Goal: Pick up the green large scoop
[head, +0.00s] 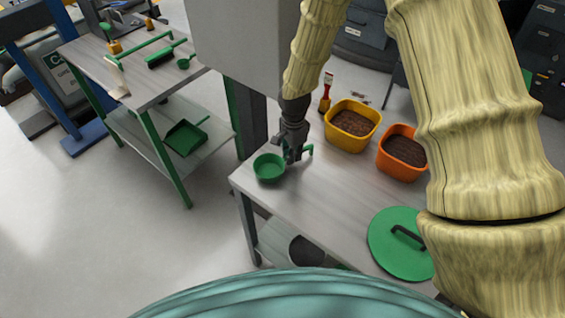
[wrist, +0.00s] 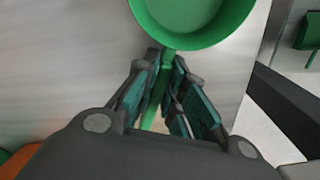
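The green large scoop (head: 269,168), a round bowl with a straight handle, is at the near left corner of the grey table (head: 300,205). My gripper (head: 290,155) points down beside the bowl, with its fingers around the handle, part of which shows to the right. In the wrist view the bowl (wrist: 190,20) is at the top, and the handle runs down between the fingertips of my gripper (wrist: 166,65). The fingers are drawn in close on both sides of the handle and look shut on it. I cannot tell whether the scoop is clear of the tabletop.
A yellow bin (head: 352,125) and an orange bin (head: 402,152) with brown contents stand to the right. A green round lid (head: 400,243) lies nearer. A grey column (head: 238,40) rises behind.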

